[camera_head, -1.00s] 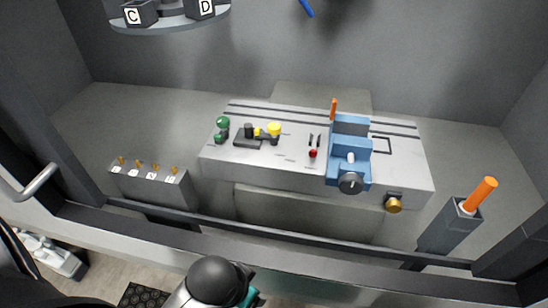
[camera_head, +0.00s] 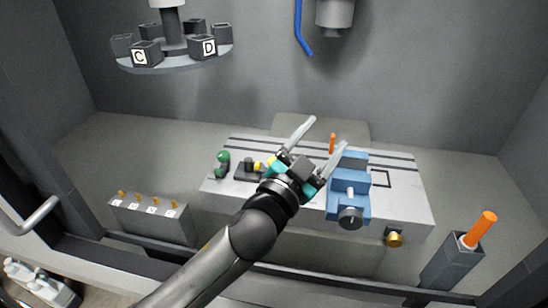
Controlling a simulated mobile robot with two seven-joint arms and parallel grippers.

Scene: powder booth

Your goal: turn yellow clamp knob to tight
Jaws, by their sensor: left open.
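The yellow knob (camera_head: 272,160) stands on the left half of the grey bench plate (camera_head: 408,206), close behind my left wrist, which hides part of it. A smaller yellow piece (camera_head: 257,166) shows beside it on a dark clamp-like base (camera_head: 244,172). My left gripper (camera_head: 328,134) reaches in over the plate from the lower left. Its two pale fingers are spread wide with nothing between them, and they point up and right, past the yellow knob. The knob's pointer and markings cannot be made out. My right gripper is not in view.
A blue vise (camera_head: 348,185) with a dark knob (camera_head: 350,217) stands right of my gripper. Green knobs (camera_head: 222,163) sit at the plate's left. A brass knob (camera_head: 393,238) is on its front. A lettered carousel (camera_head: 175,58) hangs upper left, and a holder (camera_head: 450,263) stands at right.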

